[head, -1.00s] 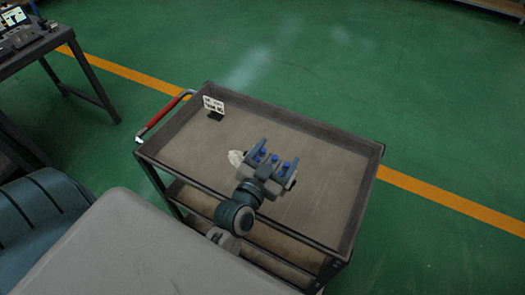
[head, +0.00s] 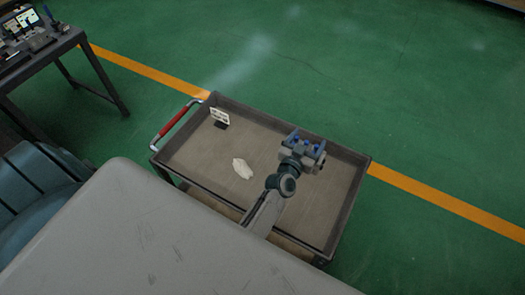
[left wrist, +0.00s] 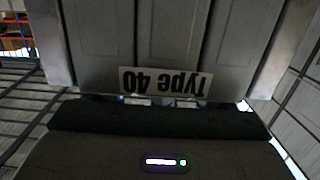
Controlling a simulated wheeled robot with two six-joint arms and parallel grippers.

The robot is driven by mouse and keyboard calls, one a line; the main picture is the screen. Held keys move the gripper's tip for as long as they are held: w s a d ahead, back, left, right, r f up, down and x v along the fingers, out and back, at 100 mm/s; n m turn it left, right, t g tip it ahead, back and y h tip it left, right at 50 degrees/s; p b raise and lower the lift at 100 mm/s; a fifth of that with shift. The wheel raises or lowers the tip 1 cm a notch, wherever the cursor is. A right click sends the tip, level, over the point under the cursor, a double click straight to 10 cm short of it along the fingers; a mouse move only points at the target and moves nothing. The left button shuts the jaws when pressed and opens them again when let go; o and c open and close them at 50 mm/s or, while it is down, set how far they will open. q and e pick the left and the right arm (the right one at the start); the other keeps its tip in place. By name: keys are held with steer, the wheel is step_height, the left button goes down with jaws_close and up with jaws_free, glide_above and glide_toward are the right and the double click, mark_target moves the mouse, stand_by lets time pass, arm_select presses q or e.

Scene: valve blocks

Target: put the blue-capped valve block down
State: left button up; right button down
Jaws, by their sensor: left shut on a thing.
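The blue-capped valve block (head: 312,146) is at the tip of my left arm, over the right part of the cart's top tray. It has a grey body with several blue caps facing up. In the left wrist view its grey ribbed face (left wrist: 165,40) fills the upper middle, with an upside-down "Type 40" label. My left gripper (head: 294,164) is shut on the block; its dark fingers (left wrist: 160,103) lie along the block's edge. I cannot tell whether the block's underside touches the tray. My right gripper is not in view.
The grey cart (head: 205,160) has a raised rim and a red handle (head: 173,120) at left. A white crumpled cloth (head: 243,168) and a small sign (head: 220,117) lie on its tray. A dark workbench (head: 45,50) stands at upper left.

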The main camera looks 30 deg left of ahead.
arm_select(q)
steer(key=shift+w+f+b, duration=0.15)
steer(key=shift+f+b, duration=4.7)
steer(key=shift+b, duration=0.25)
steer(key=shift+r, duration=0.1)
